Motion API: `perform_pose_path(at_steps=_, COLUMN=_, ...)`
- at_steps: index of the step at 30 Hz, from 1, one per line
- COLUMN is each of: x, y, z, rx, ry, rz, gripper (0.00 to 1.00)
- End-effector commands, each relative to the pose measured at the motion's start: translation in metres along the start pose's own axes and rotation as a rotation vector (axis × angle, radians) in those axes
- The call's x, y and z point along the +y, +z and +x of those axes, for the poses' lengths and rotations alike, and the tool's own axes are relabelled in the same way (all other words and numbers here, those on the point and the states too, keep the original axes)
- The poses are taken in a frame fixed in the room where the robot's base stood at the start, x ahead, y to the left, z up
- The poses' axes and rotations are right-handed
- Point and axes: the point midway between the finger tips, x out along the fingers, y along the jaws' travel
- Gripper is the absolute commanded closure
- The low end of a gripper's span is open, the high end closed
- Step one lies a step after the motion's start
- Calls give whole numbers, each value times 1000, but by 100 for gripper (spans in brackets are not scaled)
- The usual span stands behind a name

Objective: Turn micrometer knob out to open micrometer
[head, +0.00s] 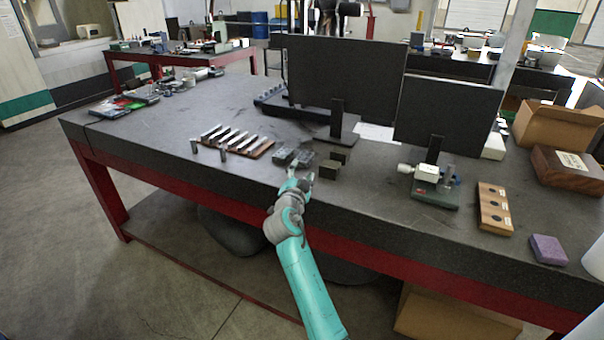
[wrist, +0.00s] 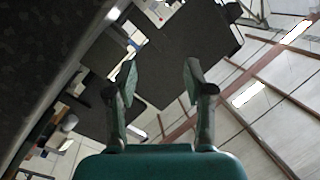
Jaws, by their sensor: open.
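What looks like the micrometer (head: 427,178) stands on a dark green base (head: 434,194) on the right half of the bench, in front of the right dark monitor. It has a pale body with a light knob at its left end, and a blue part at its right. How far it is opened is too small to tell. My gripper (head: 301,175) is at the bench's front edge, well to the left of the micrometer and apart from it. In the wrist view my gripper (wrist: 160,76) is open, with nothing between its fingers. I cannot make out the micrometer clearly there.
Dark metal blocks (head: 329,170) lie just beyond and right of my gripper. A rack of metal bars (head: 262,149) is to the left. Two dark monitors (head: 345,78) stand behind. A wooden block with holes (head: 494,208) and a purple block (head: 548,249) lie right of the micrometer.

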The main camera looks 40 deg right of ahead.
Motion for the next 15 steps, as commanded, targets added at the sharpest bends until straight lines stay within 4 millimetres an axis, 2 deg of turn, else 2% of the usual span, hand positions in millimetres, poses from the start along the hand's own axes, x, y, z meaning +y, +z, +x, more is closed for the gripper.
perform_pose_path(at_steps=15, x=4, y=-3, z=1, rx=2, ry=5, rz=-33, gripper=48)
